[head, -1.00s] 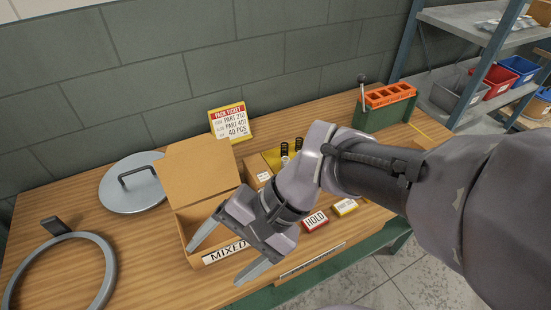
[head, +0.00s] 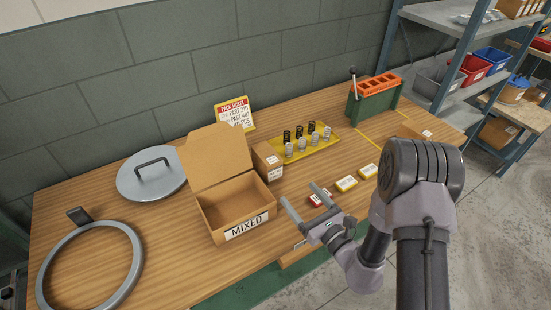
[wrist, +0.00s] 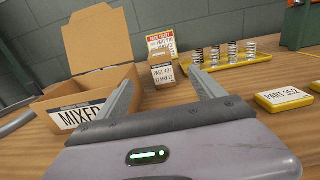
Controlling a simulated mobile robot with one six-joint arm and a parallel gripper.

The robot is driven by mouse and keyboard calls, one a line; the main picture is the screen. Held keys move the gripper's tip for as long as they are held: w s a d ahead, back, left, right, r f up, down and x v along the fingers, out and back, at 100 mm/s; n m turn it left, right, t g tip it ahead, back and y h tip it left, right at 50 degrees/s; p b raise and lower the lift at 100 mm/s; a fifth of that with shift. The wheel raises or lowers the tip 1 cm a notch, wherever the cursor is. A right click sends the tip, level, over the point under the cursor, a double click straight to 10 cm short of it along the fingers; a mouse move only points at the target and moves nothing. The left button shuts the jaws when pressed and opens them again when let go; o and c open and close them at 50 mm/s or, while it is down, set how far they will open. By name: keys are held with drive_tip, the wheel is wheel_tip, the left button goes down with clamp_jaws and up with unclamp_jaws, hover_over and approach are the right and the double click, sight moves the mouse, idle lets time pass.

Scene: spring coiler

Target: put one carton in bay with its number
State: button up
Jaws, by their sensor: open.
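A small brown carton (head: 267,160) stands upright right of the open MIXED box. In the wrist view the carton (wrist: 163,72) has a white label that seems to read PART 407. Another carton (head: 414,132) sits near the table's right edge, its label unreadable. Yellow number plates (head: 346,184) and (head: 368,171) lie on the table; the wrist view shows one plate (wrist: 284,97) reading PART 352.
The MIXED box (head: 235,214) stands open and looks empty. A yellow tray (head: 322,147) with several springs lies behind the plates. A pack ticket (head: 236,113), a round lid (head: 150,175), a grey ring (head: 88,228) and a green stand with an orange rack (head: 374,101) occupy the table.

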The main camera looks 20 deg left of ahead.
sight(267, 158)
drive_tip(key=b+x, duration=0.1)
drive_tip(key=x, duration=0.5)
drive_tip(key=f+b+x, duration=0.1)
drive_tip(key=x, duration=0.6)
drive_tip(key=b+x, duration=0.1)
drive_tip(key=x, duration=0.5)
drive_tip(key=shift+w+a+f+b, duration=0.2)
drive_tip(key=shift+a+f+b, duration=0.05)
drive_tip(key=shift+b, duration=0.15)
clamp_jaws()
